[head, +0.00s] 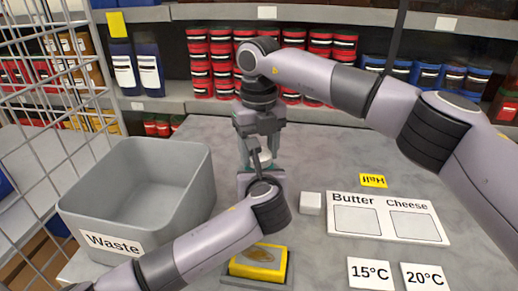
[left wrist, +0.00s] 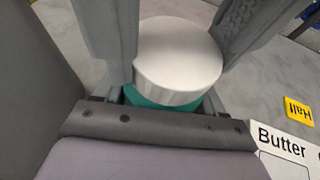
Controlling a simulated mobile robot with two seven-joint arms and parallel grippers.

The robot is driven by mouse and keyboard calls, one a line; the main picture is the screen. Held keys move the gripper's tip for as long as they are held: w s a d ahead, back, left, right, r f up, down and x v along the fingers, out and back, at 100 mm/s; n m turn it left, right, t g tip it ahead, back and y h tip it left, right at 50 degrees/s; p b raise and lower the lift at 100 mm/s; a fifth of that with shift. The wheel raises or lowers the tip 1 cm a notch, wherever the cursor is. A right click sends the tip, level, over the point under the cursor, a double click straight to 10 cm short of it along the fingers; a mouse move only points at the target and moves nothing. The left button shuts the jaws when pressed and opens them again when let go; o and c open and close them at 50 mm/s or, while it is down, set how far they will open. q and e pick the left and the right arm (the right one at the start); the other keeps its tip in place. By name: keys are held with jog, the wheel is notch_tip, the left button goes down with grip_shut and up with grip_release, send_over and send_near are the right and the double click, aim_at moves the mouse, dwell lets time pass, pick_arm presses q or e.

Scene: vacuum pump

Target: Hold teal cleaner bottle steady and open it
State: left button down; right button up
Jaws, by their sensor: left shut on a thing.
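The teal cleaner bottle (head: 245,158) stands upright on the table in the middle of the head view, mostly hidden behind my arms. Its round white cap (left wrist: 178,52) is on it in the left wrist view, with a teal band of bottle (left wrist: 150,98) below. My left gripper (left wrist: 175,72) is shut on the bottle below the cap. My right gripper (head: 259,148) points down from above, its fingers spread around or just above the cap. Whether they touch the cap cannot be told.
A grey waste bin (head: 85,203) stands to the left. A small white block (head: 311,203), a Butter and Cheese board (head: 387,240), temperature cards (head: 372,273) and a yellow item on a grey tray (head: 258,262) lie near. Stocked shelves (head: 200,103) line the back.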

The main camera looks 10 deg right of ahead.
dwell(0.3)
jog(key=o, duration=1.2)
jog(key=shift+c, duration=0.2)
jog(key=shift+r, duration=0.1)
jog(key=shift+r, duration=2.15)
pick_arm(q)
grip_release()
